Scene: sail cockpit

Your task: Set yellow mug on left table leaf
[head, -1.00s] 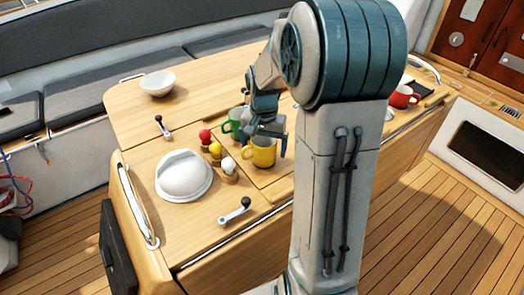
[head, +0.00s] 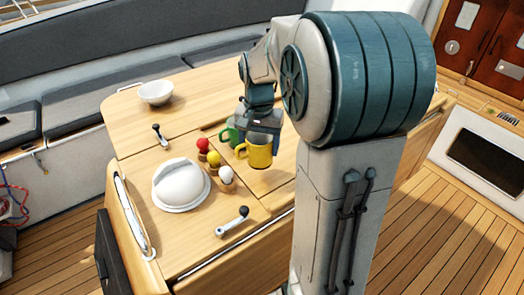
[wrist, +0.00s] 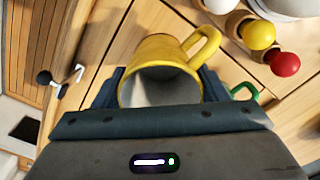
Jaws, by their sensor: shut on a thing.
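The yellow mug (head: 259,151) is upright in my gripper (head: 264,128), over the middle of the table in the head view. In the wrist view the mug (wrist: 165,55) sits between the two fingers of my gripper (wrist: 160,88), its handle pointing up and right. My gripper is shut on it. The mug appears raised a little above the wood. The left table leaf (head: 185,232) carries a white dome-shaped item and a winch handle. My arm hides the right part of the table.
Egg cups with red, yellow and white tops (head: 214,160) stand just left of the mug. The white dome (head: 180,184), a winch handle (head: 233,221) and a green mug (head: 229,133) are close by. A white bowl (head: 155,93) stands at the back left.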

